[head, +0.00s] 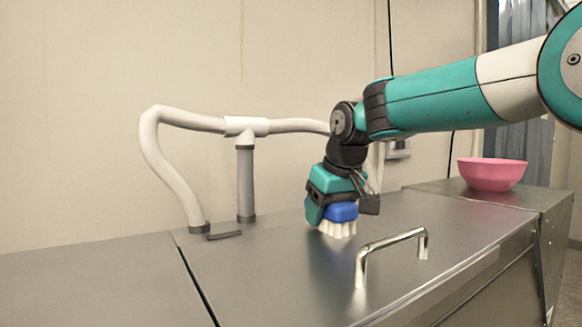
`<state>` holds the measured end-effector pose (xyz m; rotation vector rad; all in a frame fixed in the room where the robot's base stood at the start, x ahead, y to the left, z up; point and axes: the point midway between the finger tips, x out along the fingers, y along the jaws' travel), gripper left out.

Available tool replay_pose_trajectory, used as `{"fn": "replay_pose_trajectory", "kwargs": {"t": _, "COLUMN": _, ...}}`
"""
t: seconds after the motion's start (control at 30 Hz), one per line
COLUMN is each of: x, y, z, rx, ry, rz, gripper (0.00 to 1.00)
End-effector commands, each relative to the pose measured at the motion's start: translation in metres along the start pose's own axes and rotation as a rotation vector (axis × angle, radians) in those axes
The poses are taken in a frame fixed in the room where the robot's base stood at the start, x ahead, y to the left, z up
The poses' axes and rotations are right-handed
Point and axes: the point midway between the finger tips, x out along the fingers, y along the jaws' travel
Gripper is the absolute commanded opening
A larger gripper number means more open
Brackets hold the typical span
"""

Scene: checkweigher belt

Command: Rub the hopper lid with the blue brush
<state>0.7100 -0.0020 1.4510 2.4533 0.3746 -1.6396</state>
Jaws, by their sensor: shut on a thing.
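The blue brush (342,212) has a blue back and pale bristles pointing down. My gripper (341,203) is shut on the blue back from above. The bristle tips are at the surface of the hopper lid (260,262), and they appear to touch it. The lid is a flat, shiny grey metal panel with a bent metal handle (392,247) near its front edge. The brush is behind and to the left of the handle, apart from it. The gripper's jaws partly hide the brush's upper part.
White pipes (182,117) rise at the back left of the lid. A small dark bar (224,235) lies near their base. A pink bowl (492,174) stands on the metal surface at the right.

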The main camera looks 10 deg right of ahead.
Motion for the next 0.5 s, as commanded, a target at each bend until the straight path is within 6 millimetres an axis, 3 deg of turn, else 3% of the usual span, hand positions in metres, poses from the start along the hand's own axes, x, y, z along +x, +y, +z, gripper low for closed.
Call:
{"fn": "replay_pose_trajectory", "kwargs": {"t": 0.07, "x": 0.001, "y": -0.001, "z": -0.002, "rx": 0.001, "ry": -0.002, "rz": 0.000, "gripper": 0.37}}
{"fn": "replay_pose_trajectory", "kwargs": {"t": 0.2, "x": -0.025, "y": -0.002, "z": -0.013, "rx": 0.000, "ry": 0.004, "rz": 0.001, "gripper": 0.37}}
{"fn": "replay_pose_trajectory", "kwargs": {"t": 0.5, "x": -0.049, "y": -0.002, "z": -0.022, "rx": -0.001, "ry": 0.000, "rz": 0.000, "gripper": 0.37}}
